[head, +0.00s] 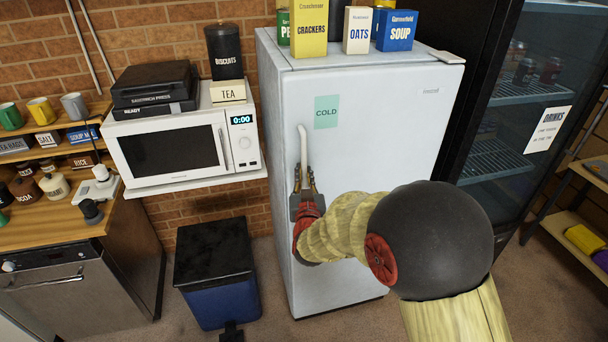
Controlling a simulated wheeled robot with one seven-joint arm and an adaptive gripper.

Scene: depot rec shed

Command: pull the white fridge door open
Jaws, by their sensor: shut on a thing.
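The white fridge (405,140) stands upright in the middle, its front facing me. Its door looks closed, with no gap that I can make out. A green COLD label (327,112) is on the door's upper left. The white door handle (302,145) runs vertically near the door's left edge. My gripper (304,178) is shut on the lower part of this handle, with one finger on each side. The handle's lower end is hidden by my gripper, and my arm covers part of the door's lower right.
Boxes, including CRACKERS (309,28) and SOUP (397,30), stand on the fridge top. A dark drinks cooler (520,100) is close on the right. A microwave (180,145) on a shelf and a blue bin (218,285) are on the left. Some floor shows before the fridge.

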